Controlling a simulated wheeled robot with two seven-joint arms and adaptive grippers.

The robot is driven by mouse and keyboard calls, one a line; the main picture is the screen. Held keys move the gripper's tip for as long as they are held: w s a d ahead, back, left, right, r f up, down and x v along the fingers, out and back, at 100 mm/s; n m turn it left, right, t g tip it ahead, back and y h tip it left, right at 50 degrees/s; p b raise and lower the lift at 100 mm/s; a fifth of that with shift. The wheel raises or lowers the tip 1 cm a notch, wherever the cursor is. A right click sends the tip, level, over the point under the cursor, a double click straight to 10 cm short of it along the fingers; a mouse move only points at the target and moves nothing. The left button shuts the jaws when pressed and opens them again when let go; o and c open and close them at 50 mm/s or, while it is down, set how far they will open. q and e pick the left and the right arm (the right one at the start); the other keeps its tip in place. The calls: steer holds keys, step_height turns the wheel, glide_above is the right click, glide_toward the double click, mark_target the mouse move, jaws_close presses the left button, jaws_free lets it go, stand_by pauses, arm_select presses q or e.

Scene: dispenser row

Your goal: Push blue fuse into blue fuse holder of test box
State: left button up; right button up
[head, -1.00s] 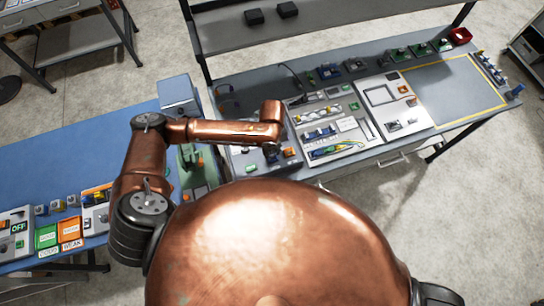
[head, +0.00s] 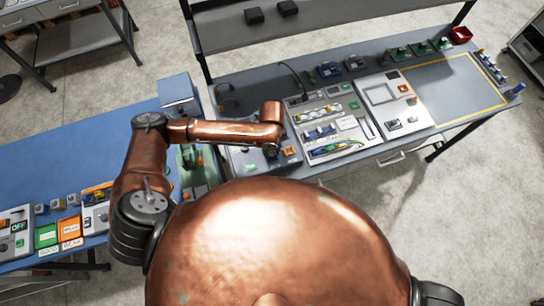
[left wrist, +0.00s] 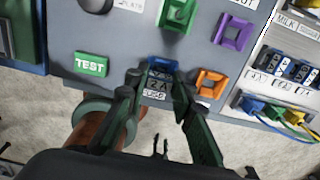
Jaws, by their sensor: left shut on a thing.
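The grey test box (left wrist: 105,33) fills the upper part of the left wrist view, with a green TEST button (left wrist: 91,65). It also shows beyond my arm in the head view (head: 237,154). My left gripper (left wrist: 156,76) is shut on the blue fuse, with a finger on each side. Blue (left wrist: 163,62) shows between the fingertips, at the blue fuse holder's place. I cannot tell fuse from holder there, nor how deep the fuse sits. In the head view the gripper is dark and partly hidden below the copper wrist. My right gripper is not in view.
An orange holder (left wrist: 211,83) is close to the right finger. A green holder (left wrist: 178,15) and a purple holder (left wrist: 232,32) are farther up. A panel with blue connectors and cables (left wrist: 270,110) stands at the right. A shelf (head: 330,20) is behind the bench.

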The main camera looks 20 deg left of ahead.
arm_select(q)
steer(key=shift+f, duration=0.45)
stand_by(0.8)
steer(key=shift+f, duration=0.1)
stand_by(0.3)
steer(key=o, duration=0.8)
steer(key=shift+o, duration=0.2)
steer(key=shift+o, duration=1)
steer(key=shift+p, duration=0.3)
